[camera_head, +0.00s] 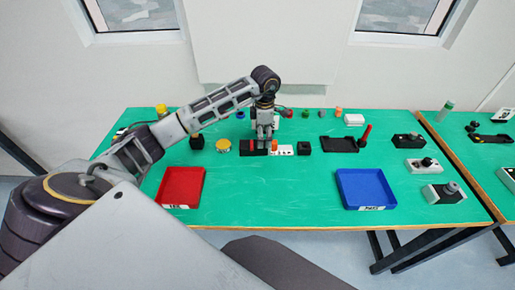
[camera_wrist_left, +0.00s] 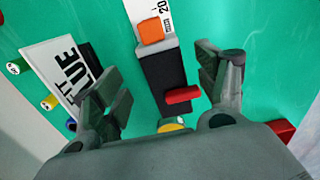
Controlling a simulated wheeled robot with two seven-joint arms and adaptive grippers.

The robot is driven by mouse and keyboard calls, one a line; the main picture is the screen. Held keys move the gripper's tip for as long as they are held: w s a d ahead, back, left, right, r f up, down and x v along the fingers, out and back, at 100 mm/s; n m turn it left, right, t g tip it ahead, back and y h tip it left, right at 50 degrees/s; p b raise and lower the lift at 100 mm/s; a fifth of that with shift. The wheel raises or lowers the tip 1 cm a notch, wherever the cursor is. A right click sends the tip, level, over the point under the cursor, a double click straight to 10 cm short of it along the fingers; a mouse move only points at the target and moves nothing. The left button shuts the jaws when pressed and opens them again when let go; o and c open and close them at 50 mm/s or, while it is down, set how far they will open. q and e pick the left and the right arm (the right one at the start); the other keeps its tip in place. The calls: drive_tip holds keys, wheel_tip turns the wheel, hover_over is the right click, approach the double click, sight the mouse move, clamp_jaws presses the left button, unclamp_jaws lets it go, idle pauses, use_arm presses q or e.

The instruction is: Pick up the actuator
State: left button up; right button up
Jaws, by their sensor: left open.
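My left gripper (camera_head: 264,141) is open above the middle of the green table. In the left wrist view, the left gripper (camera_wrist_left: 165,85) has its fingers apart on either side of a black block (camera_wrist_left: 165,72) with a red cylindrical piece across it. A grey end and an orange cube (camera_wrist_left: 151,31) adjoin the block, near a white label strip. In the head view, the black block with red on top (camera_head: 250,148) is partly hidden by the gripper. I cannot tell which part is named actuator. My right gripper is not in view.
A red tray (camera_head: 182,203) and a blue tray (camera_head: 345,205) stand at the table's front. Black and grey devices (camera_head: 443,194) line the right side. The table between the trays is clear.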

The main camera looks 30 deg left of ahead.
sight(245, 150)
use_arm(q)
drive_tip(key=shift+f, duration=0.1)
drive_tip(key=shift+s+f, duration=0.15)
drive_tip(key=shift+f, duration=0.25)
drive_tip(key=shift+s+a+f+p, duration=0.1)
drive_tip(key=shift+f+p, duration=0.1)
drive_tip(key=shift+f, duration=0.3)
drive_tip(key=shift+s+a+f+p, duration=0.1)
drive_tip(key=shift+f+p, duration=0.05)
drive_tip(key=shift+f, duration=1.45)
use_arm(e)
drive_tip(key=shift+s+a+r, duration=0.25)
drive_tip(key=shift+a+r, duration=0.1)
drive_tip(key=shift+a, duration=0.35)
